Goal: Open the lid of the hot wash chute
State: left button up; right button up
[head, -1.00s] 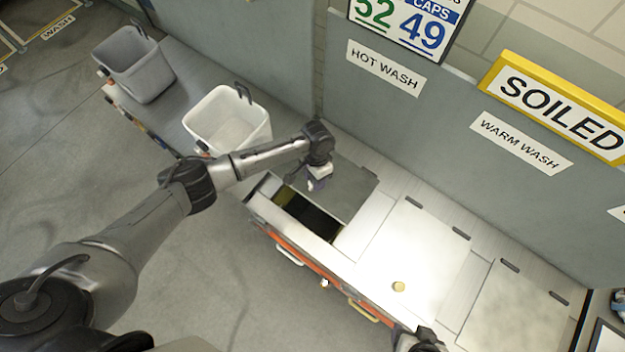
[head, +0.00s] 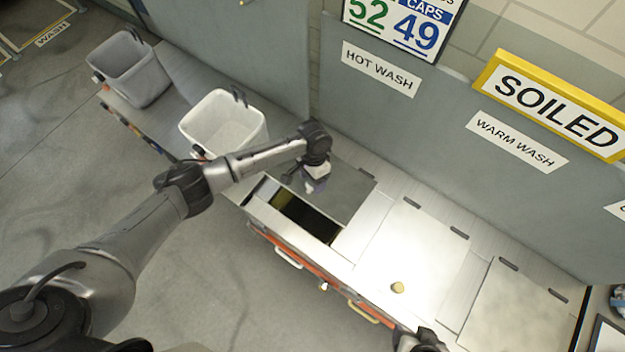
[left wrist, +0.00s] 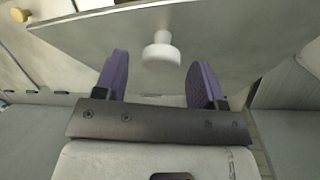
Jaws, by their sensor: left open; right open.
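The lid of the hot wash chute (head: 347,190) is a grey panel below the HOT WASH sign (head: 379,69). It is partly raised, tilted up on its wall side, and the dark chute opening (head: 306,216) shows in front of it. My left gripper (head: 314,187) is at the lid. In the left wrist view its purple fingers (left wrist: 159,66) are open, one on each side of the lid's white knob (left wrist: 161,50), apart from it. The lid's face (left wrist: 230,32) spans the top there. My right gripper (head: 420,344) is at the bottom edge of the head view, mostly cut off.
Right of the chute is a closed warm wash lid (head: 415,250) with a yellowish knob (head: 397,287), then another closed lid (head: 515,310). A white bin (head: 222,125) and a grey bin (head: 131,67) stand at the left. A wall rises behind the counter.

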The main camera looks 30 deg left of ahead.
pick_arm(q)
jog(key=b+v, duration=0.2)
jog(key=v, duration=1.1)
